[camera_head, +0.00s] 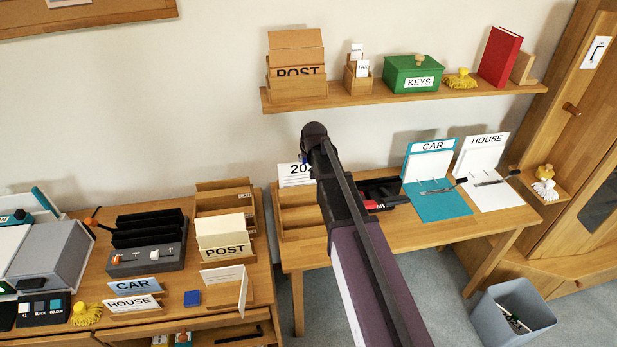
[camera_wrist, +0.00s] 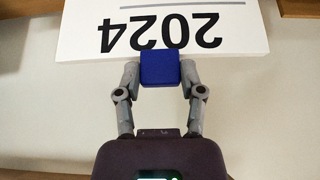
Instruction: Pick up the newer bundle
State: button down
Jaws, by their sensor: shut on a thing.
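A white bundle marked 2024 (camera_wrist: 185,14) shows upside down at the top of the wrist view. A blue block (camera_wrist: 160,66) meets its edge, and my gripper (camera_wrist: 160,72) is shut on this block, one finger on each side. In the head view the bundle (camera_head: 294,174) is upright, its label partly covered by my arm so only "20" reads. It is at or above the wooden tray (camera_head: 299,218) on the right desk; I cannot tell whether it touches the tray. My gripper is mostly hidden behind my arm there. No second dated bundle is readable.
A shelf (camera_head: 400,97) with POST, KEYS and a red book (camera_head: 500,57) runs above. CAR (camera_head: 438,203) and HOUSE (camera_head: 490,190) clipboards lie on the right desk. A bin (camera_head: 515,312) stands lower right.

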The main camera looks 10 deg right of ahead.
jog(key=shift+r+p, duration=1.25)
jog(key=shift+r, duration=0.05)
dwell(0.4)
notch_tip(320, 180, up, 8)
jog(key=p, duration=0.7)
jog(key=shift+p, duration=0.4)
dwell(0.5)
jog(key=shift+f, duration=0.2)
dwell(0.4)
